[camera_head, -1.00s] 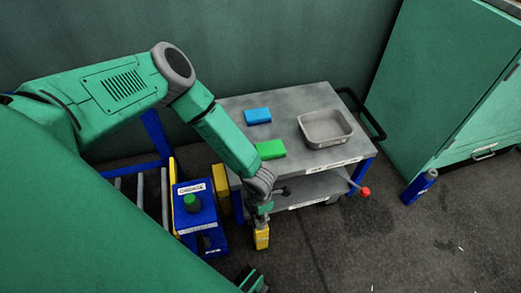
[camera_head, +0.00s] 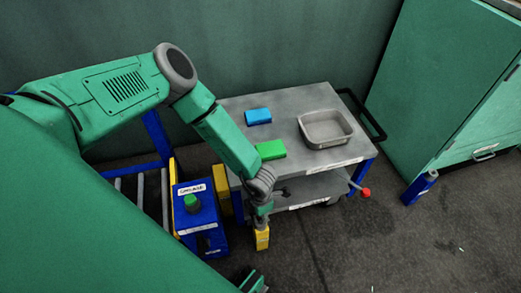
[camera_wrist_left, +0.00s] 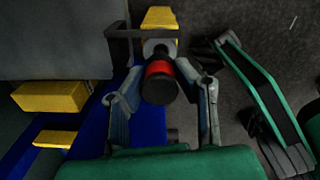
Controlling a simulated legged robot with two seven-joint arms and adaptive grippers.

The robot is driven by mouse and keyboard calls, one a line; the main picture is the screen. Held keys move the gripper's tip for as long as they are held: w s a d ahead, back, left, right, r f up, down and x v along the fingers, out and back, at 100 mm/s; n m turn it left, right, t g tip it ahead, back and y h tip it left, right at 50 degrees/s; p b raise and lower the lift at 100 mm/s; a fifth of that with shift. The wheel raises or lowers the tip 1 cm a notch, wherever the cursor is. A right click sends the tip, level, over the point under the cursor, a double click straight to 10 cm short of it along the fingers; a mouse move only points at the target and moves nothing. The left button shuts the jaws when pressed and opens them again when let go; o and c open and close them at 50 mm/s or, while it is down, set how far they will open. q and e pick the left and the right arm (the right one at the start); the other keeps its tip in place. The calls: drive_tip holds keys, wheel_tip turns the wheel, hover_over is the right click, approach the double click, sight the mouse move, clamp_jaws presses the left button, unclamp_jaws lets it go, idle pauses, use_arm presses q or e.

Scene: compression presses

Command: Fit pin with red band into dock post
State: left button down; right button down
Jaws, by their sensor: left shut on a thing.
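The pin with the red band (camera_wrist_left: 160,72) shows in the left wrist view as a dark round end with a red ring. My left gripper (camera_wrist_left: 163,88) is shut on it, with one finger on each side. In the head view the left gripper (camera_head: 262,210) is low, in front of the cart, and hides the pin. Directly beyond the pin is a yellow block (camera_wrist_left: 159,17), with a grey round part between them; it also shows below the gripper in the head view (camera_head: 262,239). I take it as the dock post. I cannot tell whether the pin is inside it.
A blue stand with a green knob (camera_head: 192,202) is left of the gripper. The grey cart (camera_head: 285,103) behind it carries a blue block (camera_head: 258,116), a green block (camera_head: 271,150) and a metal tray (camera_head: 326,143). Open floor lies to the right.

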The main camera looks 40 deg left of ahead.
use_arm(q)
drive_tip(key=shift+f+b, duration=1.35)
drive_tip(key=shift+f, duration=0.5)
drive_tip(key=c, duration=1.2)
unclamp_jaws()
drive_tip(key=shift+o, duration=0.2)
wheel_tip(320, 180, up, 10)
drive_tip(key=p, duration=0.7)
drive_tip(key=shift+w+d+r, duration=0.1)
drive_tip(key=shift+d+r, duration=0.05)
drive_tip(key=shift+d, duration=0.05)
drive_tip(key=d+r+m+p, duration=0.3)
drive_tip(key=d+r+m, duration=0.2)
drive_tip(key=r+m, duration=0.6)
drive_tip(key=s+a+r+m+p, duration=0.2)
drive_tip(key=r+m, duration=0.7)
drive_tip(key=m, duration=0.7)
drive_tip(key=shift+s+a+r+m+p, duration=0.3)
drive_tip(key=shift+s+a+p, duration=0.1)
drive_tip(key=shift+a+p, duration=0.15)
